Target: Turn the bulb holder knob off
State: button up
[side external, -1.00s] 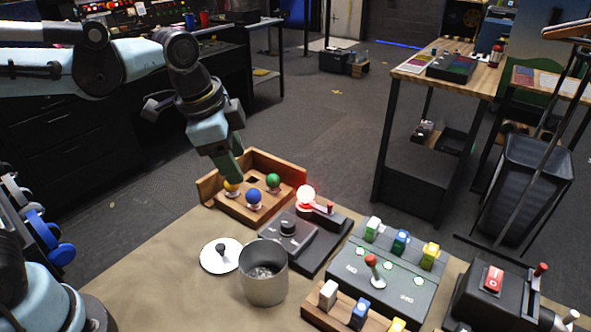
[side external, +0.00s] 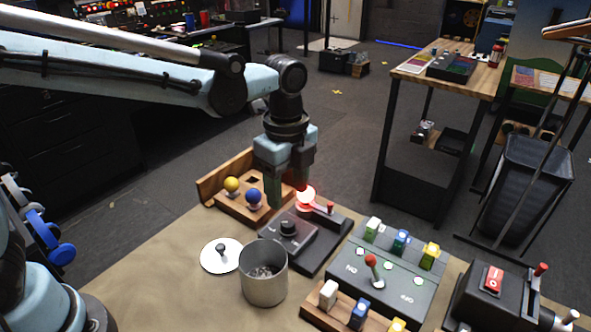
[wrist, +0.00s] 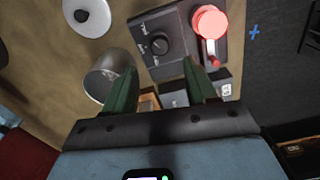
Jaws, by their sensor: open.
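The bulb holder is a dark box (side external: 318,258) on the table with a round black knob (side external: 288,228) and a glowing red bulb (side external: 306,196). A red-tipped lever stands beside the bulb. In the wrist view the knob (wrist: 159,45) sits between printed labels too small to read, and the lit bulb (wrist: 209,22) is to its right. My gripper (side external: 288,200) is open and empty, pointing down above and behind the knob in the side view. Its green fingers also show in the wrist view (wrist: 162,85), spread apart and clear of the knob.
A wooden tray (side external: 205,192) with yellow and blue bulbs stands behind. A metal can (side external: 264,275) and a white lid (side external: 221,256) are in front. A switch panel (side external: 385,285) with a red-tipped joystick and coloured blocks stands at right.

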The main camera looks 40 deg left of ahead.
aim_at(288, 222)
notch_tip(288, 222, down, 8)
jog(key=shift+r, duration=0.25)
jog(key=c, duration=1.1)
jog(key=shift+o, duration=0.2)
